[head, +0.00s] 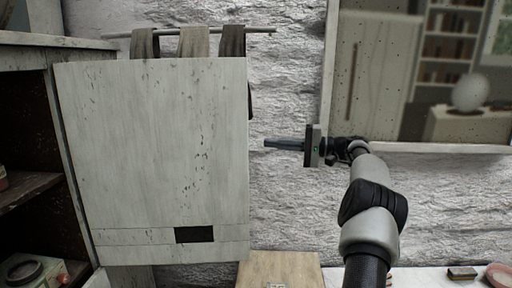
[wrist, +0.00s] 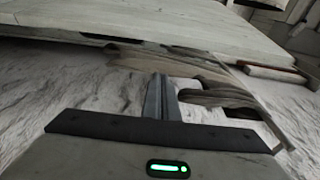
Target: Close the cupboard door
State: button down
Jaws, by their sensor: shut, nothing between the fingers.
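The cupboard door (head: 150,150) is a pale, worn white panel standing wide open, with its left edge next to the cupboard (head: 72,170). A dark rectangle (head: 194,234) marks its lower part. The cupboard's dark interior shows at the left. My gripper (head: 267,143) is shut and empty, just right of the door's free edge, with its fingers pointing left. I see a gap between fingertips and door in the head view. In the wrist view the shut fingers (wrist: 158,78) point toward the pale door (wrist: 150,18) across the top.
Towels (head: 194,42) hang from a rail (head: 120,36) behind the door top. A framed mirror or window (head: 328,80) is at the right on the rough white wall (head: 285,90). A wooden box (head: 280,265) stands below. Small items, including a pink dish (head: 499,274), lie at lower right.

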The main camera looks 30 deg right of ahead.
jog(key=w+a, duration=0.1)
jog(key=a, duration=0.5)
jog(key=shift+a, duration=0.2)
jog(key=shift+s+f, duration=0.1)
jog(key=shift+f, duration=0.05)
dwell(0.4)
